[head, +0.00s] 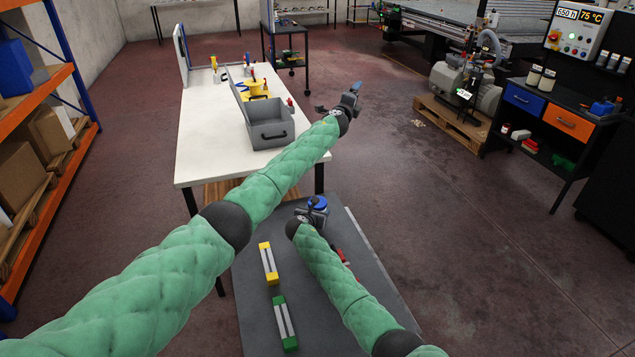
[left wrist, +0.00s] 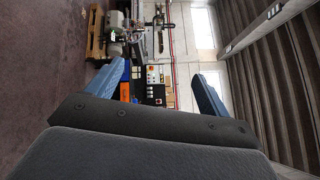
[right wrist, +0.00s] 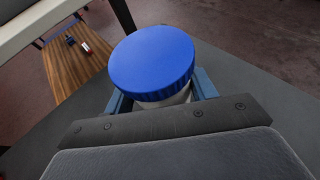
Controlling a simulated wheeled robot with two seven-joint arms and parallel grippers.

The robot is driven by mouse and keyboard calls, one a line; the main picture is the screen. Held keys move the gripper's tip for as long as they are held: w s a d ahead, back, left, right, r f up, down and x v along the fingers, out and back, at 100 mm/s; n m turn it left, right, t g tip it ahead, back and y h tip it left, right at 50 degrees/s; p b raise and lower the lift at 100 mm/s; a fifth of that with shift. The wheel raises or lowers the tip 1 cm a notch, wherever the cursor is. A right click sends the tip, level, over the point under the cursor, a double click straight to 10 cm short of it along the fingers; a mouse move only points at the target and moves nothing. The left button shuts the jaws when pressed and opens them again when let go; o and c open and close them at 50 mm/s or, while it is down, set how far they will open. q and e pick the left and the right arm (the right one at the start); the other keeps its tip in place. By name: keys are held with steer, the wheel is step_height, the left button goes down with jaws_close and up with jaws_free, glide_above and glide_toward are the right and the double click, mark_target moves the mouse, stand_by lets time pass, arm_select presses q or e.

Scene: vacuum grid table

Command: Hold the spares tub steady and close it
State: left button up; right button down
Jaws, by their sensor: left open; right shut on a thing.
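The spares tub is a pale round tub (right wrist: 168,99) with a broad ribbed blue lid (right wrist: 152,62). In the head view the blue lid (head: 317,202) shows at the far end of the dark grey surface. My right gripper (head: 313,213) is shut around the tub's body, just under the lid; the lid hides most of the body. The lid sits over the tub's top; I cannot tell whether it is tight. My left gripper (head: 339,99) is open and empty, raised well beyond the tub by the white table's right edge. Its spread fingers (left wrist: 158,92) show nothing between them.
The dark grey surface (head: 300,265) also carries a yellow block (head: 268,263), a green block (head: 285,322) and something red. A grey box (head: 268,132) with a raised lid stands on the white table (head: 210,140). Open floor lies to the right.

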arm_select(q)
steer(key=a+f+n+g+y, duration=0.2)
steer(key=a+f+n+y, duration=0.4)
steer(key=n, duration=0.9)
steer(key=a+f+n+g+y, duration=0.4)
steer(key=a+n, duration=0.4)
steer(key=n, duration=0.7)
steer(key=s+f+n+g, duration=0.3)
steer(key=s+f+n, duration=0.1)
steer(key=n, duration=0.3)
steer(key=s+f+n+g+h, duration=0.1)
steer(key=s+f+n+g, duration=0.3)
steer(key=s+n, duration=0.3)
steer(key=s+d+f+n+g+h, duration=0.1)
steer(key=s+f+n+g, duration=0.3)
steer(key=s+f+n, duration=0.1)
steer(key=shift+s+f+n, duration=0.15)
steer(key=shift+f+n, duration=0.1)
steer(key=shift+n, duration=0.65)
steer(key=shift+s+d+n+h, duration=0.15)
steer(key=shift+s+n+h, duration=0.15)
steer(key=shift+s, duration=0.05)
steer(key=shift+f, duration=0.1)
steer(key=shift+f, duration=3.95)
